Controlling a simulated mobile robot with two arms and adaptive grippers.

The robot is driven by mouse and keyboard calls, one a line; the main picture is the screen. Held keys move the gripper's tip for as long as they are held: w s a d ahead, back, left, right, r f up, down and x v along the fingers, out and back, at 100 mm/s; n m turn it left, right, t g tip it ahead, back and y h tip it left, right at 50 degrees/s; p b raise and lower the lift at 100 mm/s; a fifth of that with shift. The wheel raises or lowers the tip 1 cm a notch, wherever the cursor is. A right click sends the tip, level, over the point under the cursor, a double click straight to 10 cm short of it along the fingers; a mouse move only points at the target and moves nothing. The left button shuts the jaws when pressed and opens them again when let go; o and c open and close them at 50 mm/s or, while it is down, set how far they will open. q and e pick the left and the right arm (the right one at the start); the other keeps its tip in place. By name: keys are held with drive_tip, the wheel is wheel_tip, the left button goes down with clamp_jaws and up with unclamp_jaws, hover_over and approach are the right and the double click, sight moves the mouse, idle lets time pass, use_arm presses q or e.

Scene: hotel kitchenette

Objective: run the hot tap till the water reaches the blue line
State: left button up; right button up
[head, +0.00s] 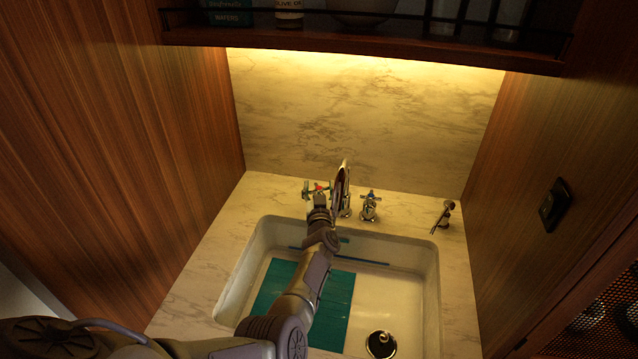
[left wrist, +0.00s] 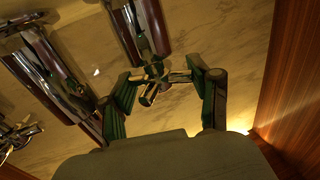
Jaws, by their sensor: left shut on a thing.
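The hot tap (head: 319,188), a cross handle with a red mark, stands left of the chrome spout (head: 343,180). My left gripper (head: 319,199) is at this handle. In the left wrist view its green-padded fingers (left wrist: 166,97) are closed around the metal cross handle (left wrist: 155,74). The white sink (head: 427,285) has a thin blue line (head: 362,258) on its far inner wall, partly hidden by my arm. I cannot make out any water stream or a water level in the sink. My right gripper is not in view.
The blue-marked cold tap (head: 370,201) stands right of the spout. A teal ribbed mat (head: 336,305) and a dark round drain fitting (head: 380,344) are in the sink. A small chrome fixture (head: 443,213) stands at right. Wood panels flank the counter; a shelf (head: 360,43) hangs above.

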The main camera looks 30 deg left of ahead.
use_arm(q)
drive_tip(key=shift+n+g+y+b, duration=0.5)
drive_tip(key=shift+n+g+y, duration=0.4)
drive_tip(key=shift+y, duration=0.4)
